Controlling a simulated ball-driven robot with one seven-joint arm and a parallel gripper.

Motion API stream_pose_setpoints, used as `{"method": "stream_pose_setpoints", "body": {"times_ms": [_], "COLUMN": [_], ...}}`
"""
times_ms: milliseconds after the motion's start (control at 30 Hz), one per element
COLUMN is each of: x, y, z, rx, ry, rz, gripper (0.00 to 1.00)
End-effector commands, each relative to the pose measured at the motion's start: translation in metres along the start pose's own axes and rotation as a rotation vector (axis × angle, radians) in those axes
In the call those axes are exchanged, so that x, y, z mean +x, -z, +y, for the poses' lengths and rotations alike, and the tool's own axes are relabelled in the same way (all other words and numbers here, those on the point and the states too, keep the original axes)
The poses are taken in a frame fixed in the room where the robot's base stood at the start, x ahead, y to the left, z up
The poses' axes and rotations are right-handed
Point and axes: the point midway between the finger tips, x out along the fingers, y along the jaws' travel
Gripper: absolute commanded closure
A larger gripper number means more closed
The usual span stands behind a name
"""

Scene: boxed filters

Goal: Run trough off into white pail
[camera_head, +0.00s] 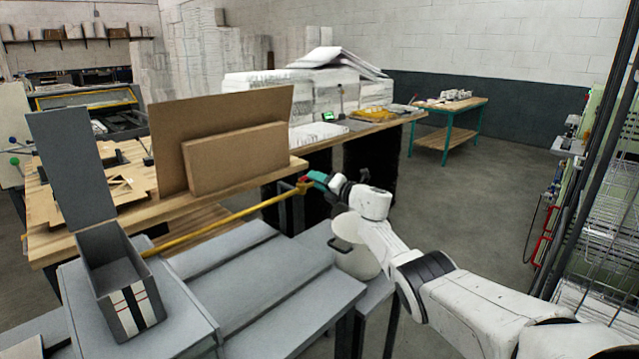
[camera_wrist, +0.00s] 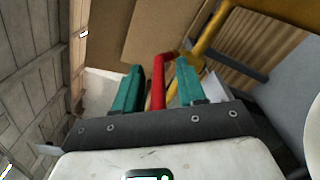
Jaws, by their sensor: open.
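My gripper (camera_head: 317,179) has teal fingers and is at the right end of a yellow pipe (camera_head: 225,219). In the wrist view, the fingers (camera_wrist: 159,72) are apart, with a red lever (camera_wrist: 157,85) between them. I cannot tell whether either finger touches it. The lever joins the yellow pipe (camera_wrist: 208,32) at its upper end. The white pail (camera_head: 352,262) stands below my gripper, partly hidden behind my arm; its inside cannot be seen. The trough cannot be told for certain; long grey slab-like surfaces (camera_head: 270,282) lie below the pipe.
A grey open box (camera_head: 112,272) with a raised lid and striped front stands at left. Brown boards (camera_head: 235,158) stand on the wooden bench behind the pipe. A wire rack (camera_head: 605,215) is at right. Open floor (camera_head: 460,200) lies between bench and rack.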

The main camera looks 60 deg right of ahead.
Motion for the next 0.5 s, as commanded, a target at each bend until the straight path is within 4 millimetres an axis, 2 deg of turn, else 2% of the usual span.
{"method": "stream_pose_setpoints", "body": {"times_ms": [267,500], "x": [-0.014,-0.048], "y": [-0.002,-0.002], "z": [0.0,0.0], "rx": [-0.001,0.0], "ry": [0.001,0.001], "rz": [-0.002,-0.003], "gripper": [0.6,0.6]}}
